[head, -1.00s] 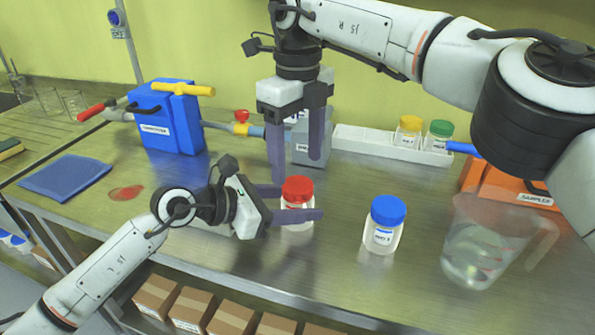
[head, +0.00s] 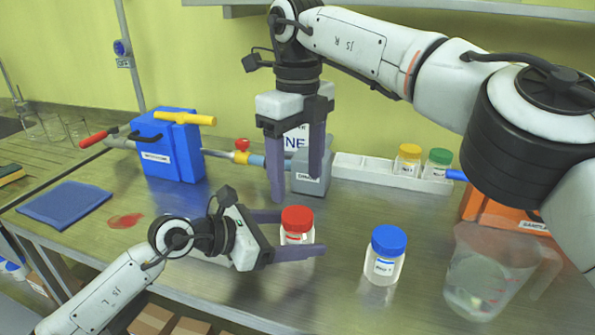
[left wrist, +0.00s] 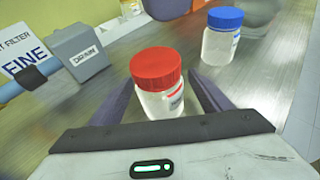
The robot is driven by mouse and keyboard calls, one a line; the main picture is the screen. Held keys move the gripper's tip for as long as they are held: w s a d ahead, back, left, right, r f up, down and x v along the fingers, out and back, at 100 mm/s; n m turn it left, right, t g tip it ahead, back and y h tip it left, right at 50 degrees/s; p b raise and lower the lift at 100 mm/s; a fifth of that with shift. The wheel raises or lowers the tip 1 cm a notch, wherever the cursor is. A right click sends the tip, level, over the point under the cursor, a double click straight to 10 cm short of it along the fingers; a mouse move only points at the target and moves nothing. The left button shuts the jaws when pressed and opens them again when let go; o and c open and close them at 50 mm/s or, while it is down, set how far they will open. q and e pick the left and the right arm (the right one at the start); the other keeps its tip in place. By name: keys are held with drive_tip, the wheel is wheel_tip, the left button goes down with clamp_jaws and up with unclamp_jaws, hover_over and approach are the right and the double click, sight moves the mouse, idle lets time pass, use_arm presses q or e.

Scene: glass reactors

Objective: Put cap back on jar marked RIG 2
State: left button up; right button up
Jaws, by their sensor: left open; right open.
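A clear jar with a red cap (head: 297,219) stands upright on the steel bench; the cap sits on its top. My left gripper (head: 300,233) is open, with one finger on each side of this jar; I cannot tell whether they touch it. In the left wrist view the red-capped jar (left wrist: 157,82) stands between the fingers, its label turned aside and unreadable. A second clear jar with a blue cap (head: 387,250) stands to the right, its small label not clearly legible. My right gripper (head: 296,182) is open and empty, pointing down above and behind the red-capped jar.
A white rack (head: 350,165) at the back holds a yellow-capped jar (head: 408,160) and a green-capped jar (head: 438,163). A clear jug (head: 485,270) and an orange box (head: 500,212) stand right. A blue machine (head: 170,145), a blue cloth (head: 65,203) and a red spill (head: 126,220) are left.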

sight(283, 234)
use_arm(q)
drive_tip(key=b+v, duration=0.1)
drive_tip(key=v, duration=0.7)
drive_tip(key=shift+s+a, duration=0.1)
drive_tip(key=shift+a, duration=0.2)
drive_tip(key=shift+v, duration=0.8)
drive_tip(key=shift+r, duration=0.1)
